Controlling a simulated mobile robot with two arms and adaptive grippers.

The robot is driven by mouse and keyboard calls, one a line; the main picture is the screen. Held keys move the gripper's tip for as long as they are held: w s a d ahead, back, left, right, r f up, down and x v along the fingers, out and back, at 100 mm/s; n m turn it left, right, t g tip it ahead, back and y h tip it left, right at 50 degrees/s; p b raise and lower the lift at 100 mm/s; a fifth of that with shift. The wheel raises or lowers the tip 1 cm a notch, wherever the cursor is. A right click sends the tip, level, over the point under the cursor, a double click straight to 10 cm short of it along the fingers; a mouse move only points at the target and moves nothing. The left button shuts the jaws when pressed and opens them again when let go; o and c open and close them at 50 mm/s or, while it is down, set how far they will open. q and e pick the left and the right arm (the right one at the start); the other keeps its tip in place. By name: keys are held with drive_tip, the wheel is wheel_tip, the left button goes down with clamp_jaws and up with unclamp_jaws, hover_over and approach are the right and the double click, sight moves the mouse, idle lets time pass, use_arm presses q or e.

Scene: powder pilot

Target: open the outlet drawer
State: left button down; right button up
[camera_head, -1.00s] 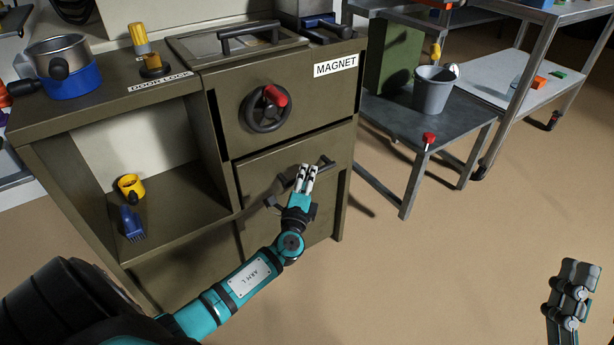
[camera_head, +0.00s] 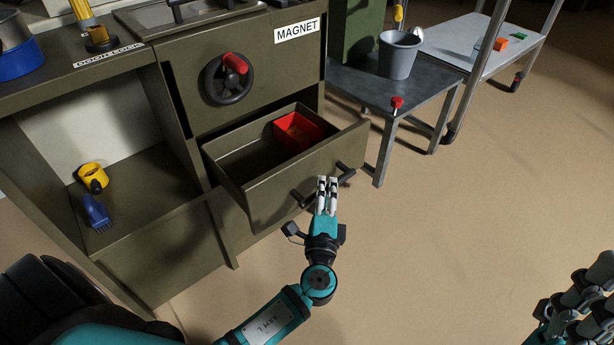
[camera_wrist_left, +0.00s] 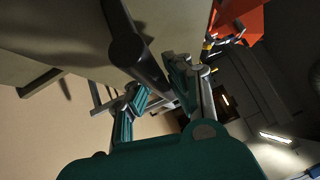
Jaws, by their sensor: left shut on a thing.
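The outlet drawer (camera_head: 290,183) is an olive box pulled well out of the cabinet under the handwheel. A red bin (camera_head: 297,132) sits inside it near the back right. My left gripper (camera_head: 327,184) is at the drawer's dark bar handle (camera_head: 346,172) and shut on it. The left wrist view shows the handle bar (camera_wrist_left: 143,55) passing by the fingers (camera_wrist_left: 187,85). The fingers cover the middle of the handle in the head view. My right gripper (camera_head: 582,306) is at the lower right edge, partly cut off and away from the cabinet; its jaw state is unclear.
The cabinet front has a handwheel with a red knob (camera_head: 229,78) and a MAGNET label (camera_head: 297,31). A yellow cup (camera_head: 93,177) and blue brush (camera_head: 97,213) lie in the open shelf. A low grey table with a bucket (camera_head: 399,55) stands right. The floor before the drawer is clear.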

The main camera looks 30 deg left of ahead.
use_arm(q)
drive_tip(key=d, duration=0.1)
drive_tip(key=s+d, duration=0.1)
drive_tip(key=d, duration=0.1)
drive_tip(key=shift+s+d+f+b, duration=0.25)
drive_tip(key=shift+s+d+b, duration=0.1)
drive_tip(key=c, duration=1.2)
unclamp_jaws()
drive_tip(key=shift+a, duration=0.1)
drive_tip(key=shift+c, duration=0.2)
drive_tip(key=shift+r, duration=0.1)
drive_tip(key=v, duration=1.2)
drive_tip(key=shift+w, duration=0.1)
